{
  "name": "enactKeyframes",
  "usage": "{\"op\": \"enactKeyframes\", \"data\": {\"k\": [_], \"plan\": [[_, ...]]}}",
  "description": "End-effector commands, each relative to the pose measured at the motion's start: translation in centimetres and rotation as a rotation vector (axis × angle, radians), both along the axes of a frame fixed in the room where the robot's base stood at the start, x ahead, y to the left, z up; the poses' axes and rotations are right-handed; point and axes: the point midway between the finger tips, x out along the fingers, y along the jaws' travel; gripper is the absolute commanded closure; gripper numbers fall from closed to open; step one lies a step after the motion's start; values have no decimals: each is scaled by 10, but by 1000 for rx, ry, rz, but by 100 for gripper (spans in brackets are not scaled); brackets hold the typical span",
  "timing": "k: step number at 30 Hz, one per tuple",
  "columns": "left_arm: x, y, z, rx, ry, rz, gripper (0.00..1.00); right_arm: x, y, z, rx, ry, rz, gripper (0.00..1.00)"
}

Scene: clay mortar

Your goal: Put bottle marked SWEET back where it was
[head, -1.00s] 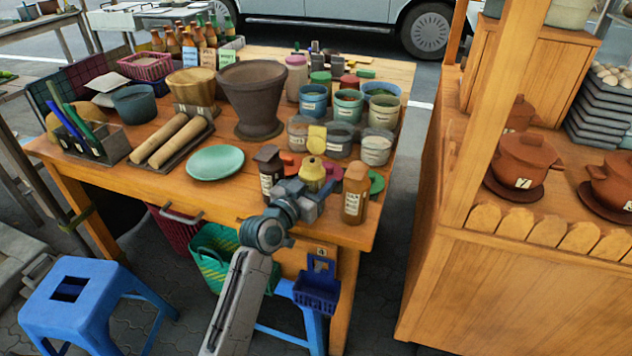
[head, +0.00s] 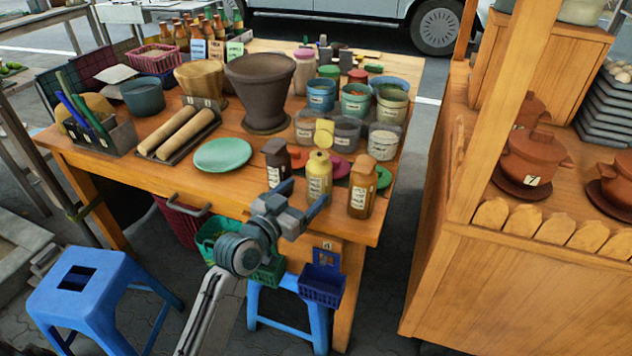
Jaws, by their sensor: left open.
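Three labelled bottles stand upright in a row near the front right of the wooden table (head: 165,178): a dark brown one (head: 277,166), a yellow one (head: 319,178) and an amber one (head: 362,190). Their label words are too small to read surely, so I cannot tell which is SWEET. My left gripper (head: 303,196) is open and empty, just in front of the yellow bottle, its fingers pointing toward it. The yellow bottle shows a clear gap from the palm; whether a fingertip touches it I cannot tell. My right gripper is not in view.
Coloured discs, pink (head: 340,167) and green (head: 384,177), lie behind the bottles. A green plate (head: 222,154), a clay mortar (head: 262,95) and several tubs stand nearby. A blue basket (head: 321,286) hangs at the table front. A blue stool (head: 78,290) stands at left.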

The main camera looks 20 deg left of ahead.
Motion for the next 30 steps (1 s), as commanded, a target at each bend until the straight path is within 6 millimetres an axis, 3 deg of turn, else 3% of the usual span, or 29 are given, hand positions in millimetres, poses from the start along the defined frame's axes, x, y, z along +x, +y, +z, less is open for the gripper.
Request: {"op": "enactKeyframes", "data": {"k": [6,14,17,20,23,27,30], "plan": [[-31,9,-1,2,0,0,26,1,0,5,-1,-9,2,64],[-38,11,-1,1,3,0,26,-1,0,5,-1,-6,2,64],[-42,12,-19,13,57,3,26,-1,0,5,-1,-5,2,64],[-56,14,-68,48,205,17,26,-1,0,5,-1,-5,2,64],[-87,20,-138,101,429,44,26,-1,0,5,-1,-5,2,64],[-159,35,-236,180,787,109,26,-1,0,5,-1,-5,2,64],[-218,49,-287,234,1016,167,26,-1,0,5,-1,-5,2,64]]}}
